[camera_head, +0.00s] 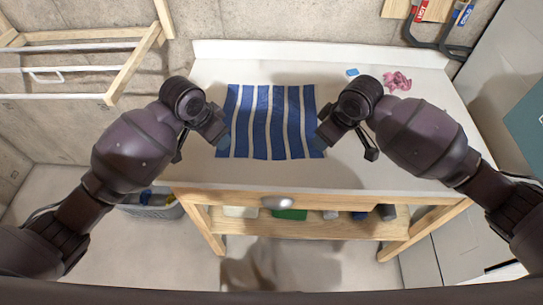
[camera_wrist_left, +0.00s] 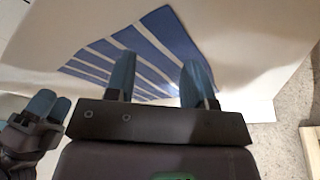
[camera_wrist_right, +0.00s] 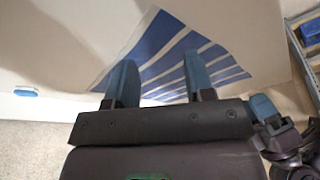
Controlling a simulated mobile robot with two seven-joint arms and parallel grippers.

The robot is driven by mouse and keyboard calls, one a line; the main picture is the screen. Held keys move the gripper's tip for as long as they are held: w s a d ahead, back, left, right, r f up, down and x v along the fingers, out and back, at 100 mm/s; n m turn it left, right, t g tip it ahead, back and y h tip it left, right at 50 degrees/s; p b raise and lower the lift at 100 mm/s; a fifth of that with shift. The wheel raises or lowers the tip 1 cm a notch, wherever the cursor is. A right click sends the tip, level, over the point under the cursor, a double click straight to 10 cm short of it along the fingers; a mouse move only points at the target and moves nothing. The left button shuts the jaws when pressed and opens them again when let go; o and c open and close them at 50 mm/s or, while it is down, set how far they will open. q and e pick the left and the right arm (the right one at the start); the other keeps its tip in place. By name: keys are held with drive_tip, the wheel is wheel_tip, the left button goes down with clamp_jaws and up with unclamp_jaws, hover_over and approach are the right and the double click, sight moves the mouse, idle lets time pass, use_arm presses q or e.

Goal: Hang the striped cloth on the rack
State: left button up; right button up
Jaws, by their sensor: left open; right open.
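The striped cloth (camera_head: 270,122), blue and white, lies spread flat on the white table. It also shows in the left wrist view (camera_wrist_left: 110,55) and the right wrist view (camera_wrist_right: 195,55). My left gripper (camera_head: 222,140) is open at the cloth's left edge, and its two blue fingers (camera_wrist_left: 157,78) are apart with nothing gripped. My right gripper (camera_head: 322,138) is open at the cloth's right edge, with its fingers (camera_wrist_right: 160,80) apart and empty. I cannot tell whether the fingers touch the cloth. The wooden rack (camera_head: 80,65) with white bars stands at the upper left, with nothing hanging on it.
The white table (camera_head: 300,172) has a raised back edge. A pink crumpled cloth (camera_head: 397,81) and a small blue item (camera_head: 352,72) lie at its back right. A grey basket (camera_head: 150,207) sits on the floor at left. A lower shelf (camera_head: 300,226) holds several items.

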sight(221, 154)
use_arm(q)
drive_tip(key=shift+f, duration=2.4)
use_arm(e)
drive_tip(key=shift+f, duration=2.35)
use_arm(q)
drive_tip(key=shift+f, duration=0.15)
use_arm(e)
drive_tip(key=shift+f, duration=0.15)
use_arm(q)
clamp_jaws()
use_arm(e)
clamp_jaws()
use_arm(q)
drive_tip(key=shift+r, duration=0.25)
use_arm(e)
drive_tip(key=shift+r, duration=0.2)
